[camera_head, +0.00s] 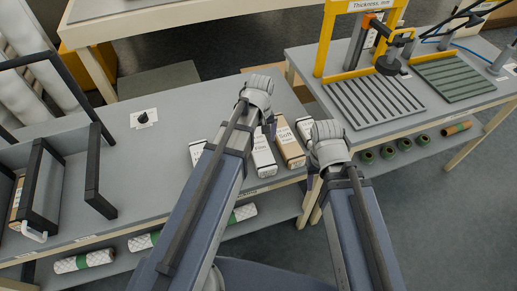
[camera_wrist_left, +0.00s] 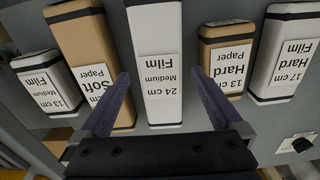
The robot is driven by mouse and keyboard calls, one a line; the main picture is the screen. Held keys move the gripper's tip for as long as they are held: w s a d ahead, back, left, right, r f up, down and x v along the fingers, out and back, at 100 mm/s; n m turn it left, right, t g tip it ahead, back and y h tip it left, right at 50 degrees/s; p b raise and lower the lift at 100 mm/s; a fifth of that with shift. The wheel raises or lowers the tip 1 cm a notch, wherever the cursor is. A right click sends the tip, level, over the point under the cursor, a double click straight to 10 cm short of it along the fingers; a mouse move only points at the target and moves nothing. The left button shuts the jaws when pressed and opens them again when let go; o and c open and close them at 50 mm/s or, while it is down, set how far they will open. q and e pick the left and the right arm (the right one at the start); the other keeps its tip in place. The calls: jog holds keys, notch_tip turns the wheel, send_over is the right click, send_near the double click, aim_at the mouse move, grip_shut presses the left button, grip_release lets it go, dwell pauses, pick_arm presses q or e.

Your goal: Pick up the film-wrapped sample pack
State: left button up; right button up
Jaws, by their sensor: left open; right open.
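Several sample packs stand in a row on the bench. In the left wrist view, a white pack labelled "24 cm Medium Film" (camera_wrist_left: 162,60) is in the middle. Other white film packs are a "13 cm" one (camera_wrist_left: 45,85) on the left and a "17 cm Hard" one (camera_wrist_left: 285,50) on the right. My left gripper (camera_wrist_left: 161,80) is open, its fingers appearing on either side of the 24 cm pack, with no grip on it. In the head view, the left gripper (camera_head: 266,122) is above the 24 cm pack (camera_head: 263,160). My right gripper (camera_head: 325,135) is at the bench's right edge, its fingers largely hidden.
Brown paper packs "Soft" (camera_wrist_left: 88,50) and "Hard 13 cm" (camera_wrist_left: 224,55) flank the 24 cm pack closely. A yellow thickness gauge (camera_head: 325,40) is on the right-hand table.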

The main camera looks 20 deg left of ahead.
aim_at(259, 143)
pick_arm(q)
jog(key=shift+w+a+f+b, duration=0.1)
jog(key=shift+w+f+b, duration=0.1)
jog(key=shift+f+b, duration=0.5)
jog(key=shift+w+a+f+b, duration=0.15)
jog(key=shift+w+f+b, duration=0.1)
jog(key=shift+f+b, duration=0.5)
jog(key=shift+w+a+f+b, duration=0.1)
jog(key=shift+w+f+b, duration=0.1)
jog(key=shift+f+b, duration=0.95)
jog(key=shift+b, duration=0.05)
jog(key=shift+r, duration=0.1)
jog(key=c, duration=1.2)
jog(key=shift+o, duration=0.2)
notch_tip(259, 143, up, 10)
jog(key=p, duration=1)
